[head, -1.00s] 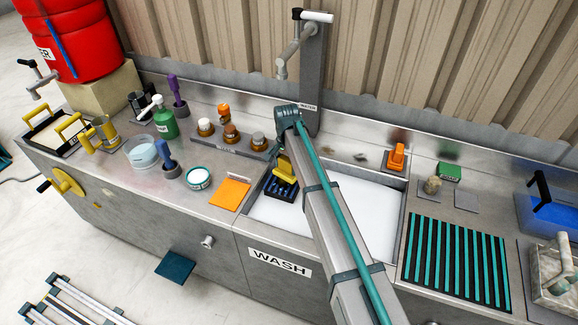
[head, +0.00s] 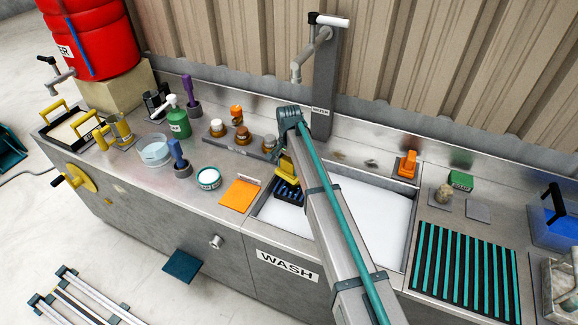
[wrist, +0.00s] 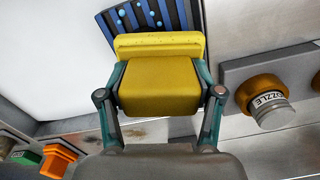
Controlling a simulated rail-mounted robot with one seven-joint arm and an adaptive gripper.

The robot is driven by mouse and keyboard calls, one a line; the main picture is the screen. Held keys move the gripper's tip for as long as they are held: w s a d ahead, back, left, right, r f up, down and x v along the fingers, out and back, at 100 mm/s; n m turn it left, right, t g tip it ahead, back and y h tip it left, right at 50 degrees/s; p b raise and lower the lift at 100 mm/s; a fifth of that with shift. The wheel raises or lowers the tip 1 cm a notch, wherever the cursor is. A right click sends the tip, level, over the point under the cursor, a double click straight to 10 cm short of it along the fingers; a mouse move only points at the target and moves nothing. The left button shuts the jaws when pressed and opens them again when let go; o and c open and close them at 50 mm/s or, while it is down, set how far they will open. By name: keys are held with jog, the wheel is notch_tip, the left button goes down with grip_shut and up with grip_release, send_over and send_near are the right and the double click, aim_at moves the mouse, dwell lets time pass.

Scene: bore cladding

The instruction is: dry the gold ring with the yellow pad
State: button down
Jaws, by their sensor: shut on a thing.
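My gripper (wrist: 160,98) is shut on a yellow block-shaped pad (wrist: 158,85), its fingers on either side. In the head view the yellow pad (head: 285,168) is partly hidden by my arm. It is above or against a dark blue slatted piece (wrist: 152,14) with light blue dots, at the left end of the sink; the gap cannot be told. This piece also shows in the head view (head: 288,190). An amber-gold ring around a part marked NOZZLE (wrist: 258,92) sits on a grey rack right of my gripper, apart from the pad. I cannot tell whether it is the gold ring meant.
The white sink (head: 365,215) lies right of the pad. A tap (head: 318,60) rises behind it. A teal-striped mat (head: 465,270) lies right of the sink.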

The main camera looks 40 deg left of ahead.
jog(key=shift+w+d, duration=0.2)
jog(key=shift+d, duration=0.5)
jog(key=shift+w+d, duration=0.2)
jog(key=shift+d, duration=0.5)
jog(key=shift+w+d, duration=0.2)
jog(key=shift+d, duration=0.5)
jog(key=shift+s+a, duration=0.2)
jog(key=shift+a, duration=0.5)
jog(key=shift+s+a, duration=0.2)
jog(key=shift+a, duration=0.55)
jog(key=shift+s+a, duration=0.2)
jog(key=shift+a, duration=0.5)
jog(key=shift+d, duration=0.2)
jog(key=shift+w+d+f, duration=0.1)
jog(key=shift+w+d, duration=0.1)
jog(key=shift+d, duration=0.45)
jog(key=shift+w+d+r, duration=0.1)
jog(key=shift+w+d, duration=0.1)
jog(key=shift+d, duration=0.45)
jog(key=shift+w+d+f, duration=0.1)
jog(key=shift+w+d, duration=0.1)
jog(key=shift+d, duration=0.45)
jog(key=shift+a, duration=0.1)
